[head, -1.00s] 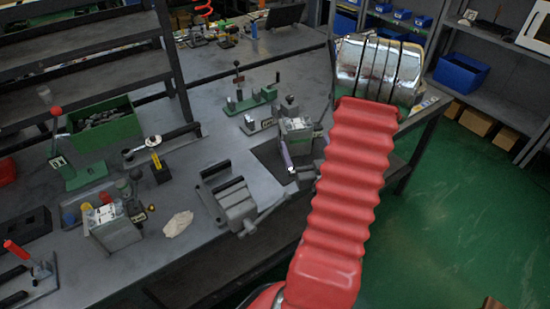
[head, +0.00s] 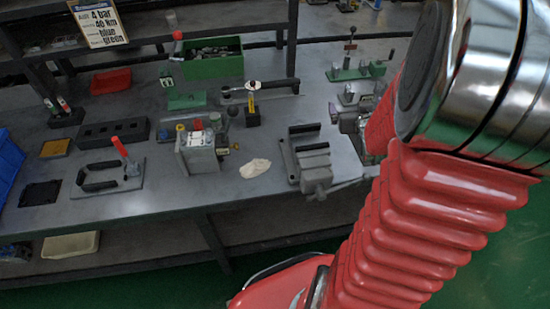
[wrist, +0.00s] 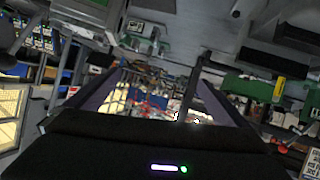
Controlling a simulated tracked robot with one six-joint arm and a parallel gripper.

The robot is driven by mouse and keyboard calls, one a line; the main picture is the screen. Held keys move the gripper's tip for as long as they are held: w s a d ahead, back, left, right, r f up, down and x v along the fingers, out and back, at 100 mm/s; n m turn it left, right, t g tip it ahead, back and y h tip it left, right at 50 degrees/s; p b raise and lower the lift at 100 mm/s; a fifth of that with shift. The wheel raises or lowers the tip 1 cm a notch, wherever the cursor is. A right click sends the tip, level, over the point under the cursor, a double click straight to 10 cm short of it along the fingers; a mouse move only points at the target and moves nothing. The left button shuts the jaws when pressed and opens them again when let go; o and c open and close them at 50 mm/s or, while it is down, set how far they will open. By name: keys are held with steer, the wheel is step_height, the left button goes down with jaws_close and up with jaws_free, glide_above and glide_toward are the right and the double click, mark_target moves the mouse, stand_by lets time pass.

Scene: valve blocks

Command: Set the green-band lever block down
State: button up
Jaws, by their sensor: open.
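My gripper (wrist: 150,88) is open in the wrist view, its two dark fingers spread apart with nothing gripped between them. In the head view my red arm covers the gripper. I cannot make out a green band on any block, so I cannot say which one is the green-band lever block. Lever devices in the head view are a green-based one with a black knob (head: 351,73) at the back right, a red-knobbed one with a green base (head: 187,101) at the back left, and a red-handled one on a flat plate (head: 132,174) at the front left.
A grey vise (head: 315,167), a pale cloth (head: 255,168) and a grey boxy block (head: 198,153) stand on the bench. A green bin (head: 212,66), a red tray (head: 111,81) and a black slotted block (head: 113,133) lie farther back and left. Bare bench shows near the front edge.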

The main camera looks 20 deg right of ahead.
steer(key=a+r+n+g+y, duration=0.15)
steer(key=a+r, duration=0.25)
steer(key=a, duration=0.5)
steer(key=s+a+r+n+g+y, duration=0.1)
steer(key=s+a+r+g+y, duration=0.1)
steer(key=s+a, duration=0.5)
steer(key=s+a+r+n+g+y, duration=0.1)
steer(key=s+a, duration=0.7)
steer(key=a, duration=0.8)
step_height(320, 180, up, 3)
steer(key=shift+s+f+g+y, duration=0.2)
steer(key=shift+g+y, duration=0.55)
steer(key=shift+y, duration=0.2)
steer(key=shift+a, duration=0.1)
